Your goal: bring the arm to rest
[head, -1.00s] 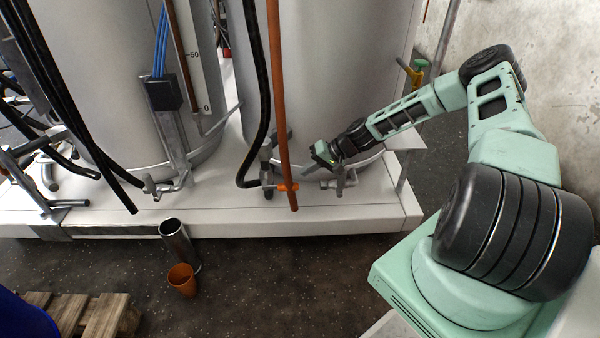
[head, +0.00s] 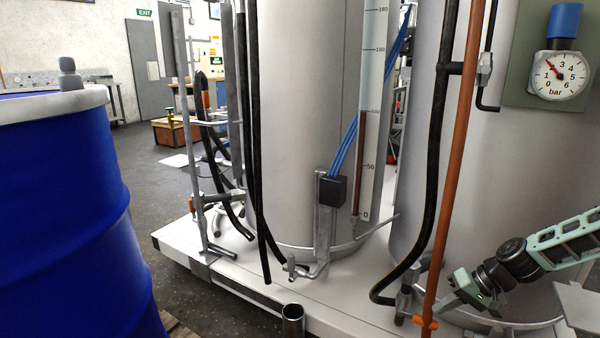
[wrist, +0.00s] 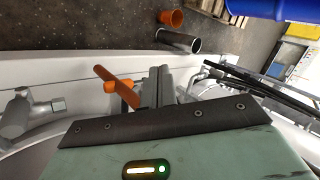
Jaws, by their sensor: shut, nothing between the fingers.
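My gripper (head: 442,304) is at the lower right of the head view, low in front of the right-hand tank and just right of the orange-brown pipe (head: 455,165). My arm reaches in from the right edge. In the wrist view my gripper (wrist: 160,75) has its grey fingers together, with nothing between them. An orange valve handle (wrist: 118,87) lies just left of the fingers there; I cannot tell whether they touch. The handle also shows at the foot of the pipe in the head view (head: 425,322).
Two large grey tanks stand on a white plinth (head: 225,268). Black hoses (head: 437,150) hang close by. A pressure gauge (head: 561,76) is at the upper right. A blue drum (head: 70,220) stands left.

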